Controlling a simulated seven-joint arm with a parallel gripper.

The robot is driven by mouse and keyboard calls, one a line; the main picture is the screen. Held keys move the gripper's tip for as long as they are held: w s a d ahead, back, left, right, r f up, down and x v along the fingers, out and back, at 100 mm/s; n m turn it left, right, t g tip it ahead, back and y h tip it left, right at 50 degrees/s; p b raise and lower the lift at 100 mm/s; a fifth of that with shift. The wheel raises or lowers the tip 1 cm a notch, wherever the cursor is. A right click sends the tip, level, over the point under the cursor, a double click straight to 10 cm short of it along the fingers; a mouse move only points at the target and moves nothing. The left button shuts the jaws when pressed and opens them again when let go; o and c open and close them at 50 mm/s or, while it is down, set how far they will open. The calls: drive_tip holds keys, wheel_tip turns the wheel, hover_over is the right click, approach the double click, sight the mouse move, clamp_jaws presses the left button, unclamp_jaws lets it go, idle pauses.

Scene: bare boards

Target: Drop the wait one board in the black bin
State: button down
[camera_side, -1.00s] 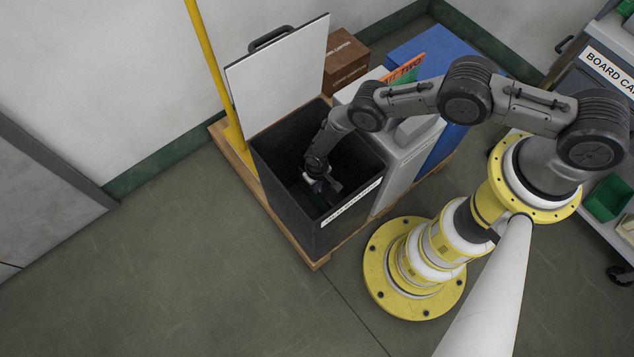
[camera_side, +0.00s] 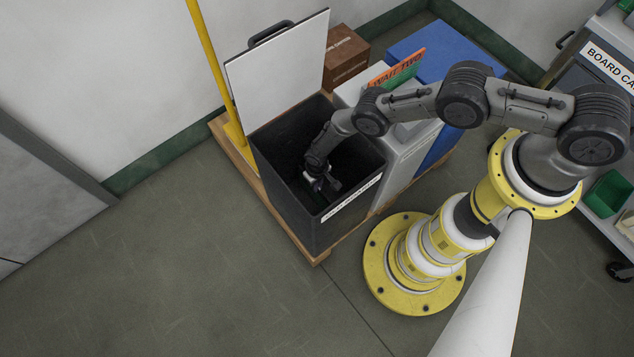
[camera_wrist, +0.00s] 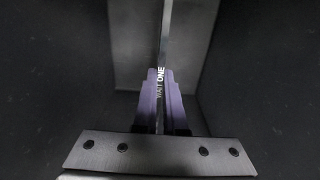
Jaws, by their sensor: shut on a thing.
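The black bin (camera_side: 285,200) stands open, with its white-faced lid (camera_side: 280,75) raised at the back. My gripper (camera_side: 323,185) is down inside the bin's opening. In the wrist view, my gripper (camera_wrist: 161,100) has its two purple-grey fingers shut on the wait one board (camera_wrist: 165,40). The board is seen edge-on, with white "WAIT ONE" lettering along its edge. It extends past the fingertips toward the grey bottom of the bin. Dark bin walls lie on both sides. In the side view I cannot make out the board in the dark interior.
Right of the bin stand a grey bin (camera_side: 400,160) and a blue bin (camera_side: 440,45). An orange and green wait two board (camera_side: 397,68) sticks up there. A brown box (camera_side: 345,55) stands behind. A yellow post (camera_side: 212,70) rises at left. A board cart (camera_side: 605,75) is at right.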

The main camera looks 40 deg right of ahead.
drive_tip(key=c, duration=0.9)
unclamp_jaws()
drive_tip(key=shift+r, duration=0.15)
wheel_tip(320, 180, up, 14)
drive_tip(key=shift+f, duration=0.2)
idle(0.4)
